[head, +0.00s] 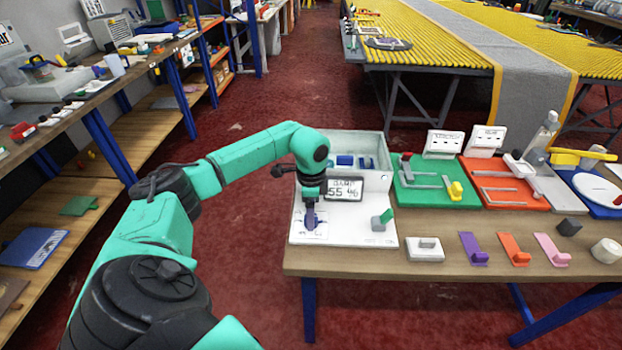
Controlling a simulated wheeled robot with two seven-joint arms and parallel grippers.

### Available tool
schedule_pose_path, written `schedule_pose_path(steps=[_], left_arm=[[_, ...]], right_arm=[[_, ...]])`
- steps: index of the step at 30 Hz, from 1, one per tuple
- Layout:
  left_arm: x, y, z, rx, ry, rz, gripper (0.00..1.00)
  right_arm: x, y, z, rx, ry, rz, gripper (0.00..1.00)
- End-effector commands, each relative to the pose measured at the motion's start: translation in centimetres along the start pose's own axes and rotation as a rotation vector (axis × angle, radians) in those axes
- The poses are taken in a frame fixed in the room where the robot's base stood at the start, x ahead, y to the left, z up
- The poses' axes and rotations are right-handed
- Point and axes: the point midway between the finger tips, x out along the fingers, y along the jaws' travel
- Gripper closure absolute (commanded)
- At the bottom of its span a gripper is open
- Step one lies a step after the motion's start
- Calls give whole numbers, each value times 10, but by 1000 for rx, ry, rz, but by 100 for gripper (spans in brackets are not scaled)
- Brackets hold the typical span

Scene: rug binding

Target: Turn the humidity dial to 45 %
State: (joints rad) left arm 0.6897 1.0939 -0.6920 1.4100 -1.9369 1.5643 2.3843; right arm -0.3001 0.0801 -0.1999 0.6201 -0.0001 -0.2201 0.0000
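The humidity unit is a white box (355,147) with a white panel (345,232) in front, on the near left end of the wooden table. Its small display (344,189) appears to read 55 %. The purple-blue dial (311,220) stands on the left of the panel, over a printed scale too small to read. My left gripper (311,203) points straight down at the dial, with its fingers at or just above the knob. The arm's dark wrist hides part of the dial, so I cannot tell whether the fingers hold it. My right gripper is not in view.
A green lever (382,220) stands on the panel's right side. To the right are a green board (436,194), a red-orange board (498,190) and a white block (425,249). Several coloured hooks line the front edge. Shelves stand at the left; red floor between is clear.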

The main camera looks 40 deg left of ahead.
Motion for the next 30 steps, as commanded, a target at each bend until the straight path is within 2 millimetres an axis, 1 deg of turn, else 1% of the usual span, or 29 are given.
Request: schedule_pose_path(steps=[2,5,12,15,18,20,30], left_arm=[[-11,-1,0,-1,2,-4,22],[-35,-2,0,-1,4,-7,22],[-106,-2,0,-1,6,-8,22],[-127,-1,0,-1,5,-6,22],[-137,-1,0,-2,3,-5,22],[-140,-1,1,-2,2,-4,22],[-140,-1,1,-2,2,-3,22]], right_arm=[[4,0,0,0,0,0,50],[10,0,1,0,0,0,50],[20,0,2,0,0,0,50],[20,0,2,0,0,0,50],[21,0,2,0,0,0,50],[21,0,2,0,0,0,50],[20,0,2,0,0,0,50]])
